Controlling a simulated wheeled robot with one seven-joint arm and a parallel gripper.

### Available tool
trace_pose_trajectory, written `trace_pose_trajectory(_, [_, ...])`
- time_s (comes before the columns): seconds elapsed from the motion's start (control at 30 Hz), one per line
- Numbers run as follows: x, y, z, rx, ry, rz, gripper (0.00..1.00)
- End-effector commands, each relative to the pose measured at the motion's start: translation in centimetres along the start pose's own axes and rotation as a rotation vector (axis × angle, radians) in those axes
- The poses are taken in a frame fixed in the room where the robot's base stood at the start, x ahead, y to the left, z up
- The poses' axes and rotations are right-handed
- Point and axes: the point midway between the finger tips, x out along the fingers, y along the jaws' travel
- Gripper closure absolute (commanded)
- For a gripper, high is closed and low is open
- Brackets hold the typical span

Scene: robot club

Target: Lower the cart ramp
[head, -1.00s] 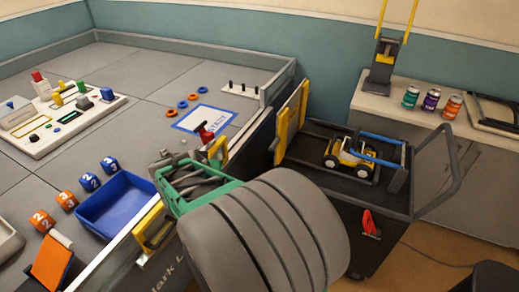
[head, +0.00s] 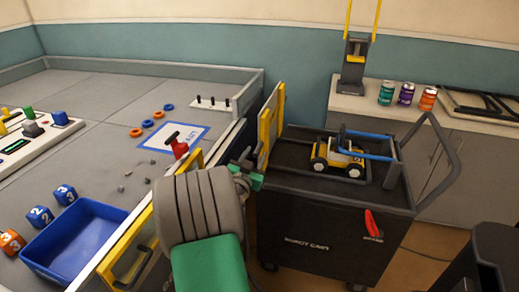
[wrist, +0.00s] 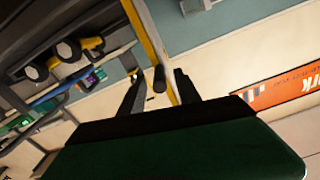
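The cart ramp (head: 270,120) is a yellow-edged panel standing upright at the left end of the dark robot cart (head: 310,212). My gripper (head: 246,164) is low beside the ramp's outer face, partly hidden by my arm in the head view. In the wrist view, its two dark fingertips (wrist: 158,92) are apart. A black handle bar (wrist: 159,78) by the ramp's yellow edge (wrist: 146,28) shows in the gap between them. I cannot tell whether the fingers touch it. A yellow and white toy vehicle (head: 340,157) sits on the cart top by a blue bar.
A walled grey table (head: 98,88) with a blue tray (head: 75,240) is close on the left, with a narrow gap to the cart. A counter (head: 450,122) with several cans stands behind the cart. A red latch-like part (head: 371,224) is on the cart's front.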

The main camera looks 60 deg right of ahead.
Motion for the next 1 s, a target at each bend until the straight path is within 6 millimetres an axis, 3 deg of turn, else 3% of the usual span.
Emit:
trace_pose_trajectory(0.1, [2.5, 0.2, -0.1, 0.001, 0.0, 0.005, 0.6])
trace_pose_trajectory(0.27, [4.9, 0.2, -0.1, 0.0, 0.0, 0.005, 0.6])
trace_pose_trajectory(0.57, [5.6, 0.2, -0.1, -0.001, 0.0, 0.004, 0.6])
trace_pose_trajectory(1.0, [5.6, 0.4, -0.1, -0.001, 0.0, 0.007, 0.95])
